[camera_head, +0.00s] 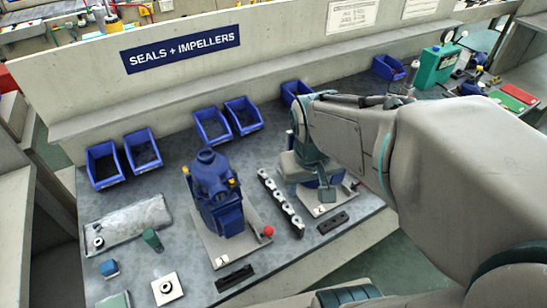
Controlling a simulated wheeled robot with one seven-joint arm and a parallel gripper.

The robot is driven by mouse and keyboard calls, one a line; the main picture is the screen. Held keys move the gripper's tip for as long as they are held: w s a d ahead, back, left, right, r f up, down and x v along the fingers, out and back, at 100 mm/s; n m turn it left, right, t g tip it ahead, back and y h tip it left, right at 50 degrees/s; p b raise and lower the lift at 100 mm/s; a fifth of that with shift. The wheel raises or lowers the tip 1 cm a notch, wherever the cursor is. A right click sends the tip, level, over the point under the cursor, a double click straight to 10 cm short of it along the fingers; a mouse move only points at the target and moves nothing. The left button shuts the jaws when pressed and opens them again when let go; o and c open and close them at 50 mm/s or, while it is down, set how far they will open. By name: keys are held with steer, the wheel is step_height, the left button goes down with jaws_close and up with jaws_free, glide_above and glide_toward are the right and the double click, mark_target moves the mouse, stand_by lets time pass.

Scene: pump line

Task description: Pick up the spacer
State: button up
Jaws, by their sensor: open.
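No part is plainly marked as the spacer, and I cannot tell for sure which one it is. A small ring-like part (98,242) lies at the left end of the shallow grey tray (133,228). A short green cylinder (152,239) stands beside the tray. A pale square piece with a round dark-centred part (167,288) lies nearer the front edge. A dark rack (268,184) holds several pale round parts in a row. My gripper (326,192) is open, over the right-hand fixture plate. It is small in view, and I see nothing held in it.
A blue pump (213,185) on a plate with a red knob stands mid-bench. Blue bins (104,165) line the back below the low wall. My arm hides the bench's right part.

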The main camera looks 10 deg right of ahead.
mark_target(288, 208)
steer(key=w+f+n+g+p, duration=0.2)
steer(key=w+f+n+p, duration=0.1)
steer(key=w+f, duration=0.6)
steer(key=shift+y, duration=0.4)
steer(key=f, duration=0.8)
steer(key=w+f+b, duration=0.1)
steer(key=f, duration=0.3)
steer(key=shift+a+f, duration=0.3)
steer(key=shift+a, duration=0.05)
steer(key=shift+f+b, duration=0.2)
steer(key=shift+b, duration=0.2)
steer(key=c, duration=1)
